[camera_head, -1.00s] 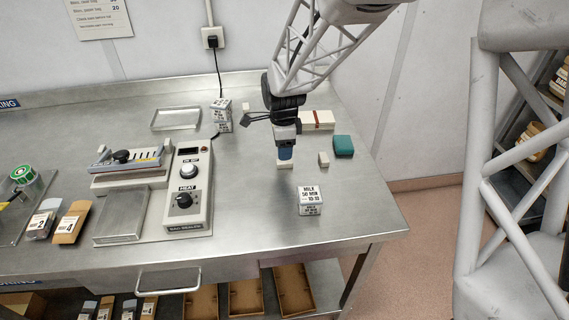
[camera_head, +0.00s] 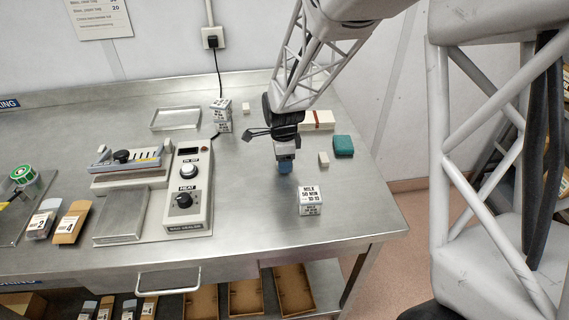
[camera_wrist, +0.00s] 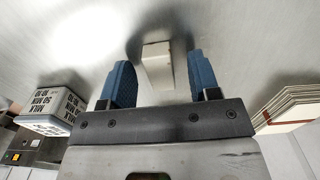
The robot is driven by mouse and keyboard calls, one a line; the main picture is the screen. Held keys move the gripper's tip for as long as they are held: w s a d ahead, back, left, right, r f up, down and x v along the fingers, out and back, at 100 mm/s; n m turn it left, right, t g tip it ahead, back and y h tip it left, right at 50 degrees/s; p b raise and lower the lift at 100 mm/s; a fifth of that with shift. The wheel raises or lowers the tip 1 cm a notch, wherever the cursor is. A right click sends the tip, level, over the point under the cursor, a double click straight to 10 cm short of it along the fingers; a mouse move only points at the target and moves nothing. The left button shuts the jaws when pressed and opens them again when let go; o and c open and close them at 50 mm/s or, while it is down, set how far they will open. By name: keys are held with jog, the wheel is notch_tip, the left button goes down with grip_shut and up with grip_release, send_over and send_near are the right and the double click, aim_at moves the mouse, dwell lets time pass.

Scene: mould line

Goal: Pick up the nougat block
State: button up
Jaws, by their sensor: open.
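The nougat block, a small cream block (camera_wrist: 158,65), stands on the steel bench between the blue fingertips in the wrist view.
A milk cube (camera_head: 310,200) stands in front of my gripper, a ribboned cream box (camera_head: 318,120) behind. A small cream cube (camera_head: 323,159) and a teal block (camera_head: 343,146) are to the right. A bag sealer (camera_head: 187,200) is left; bench between is clear.

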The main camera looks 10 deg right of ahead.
jog(key=c, duration=1)
jog(key=shift+r, duration=0.15)
notch_tip(320, 180, up, 18)
dwell(0.4)
dwell(0.5)
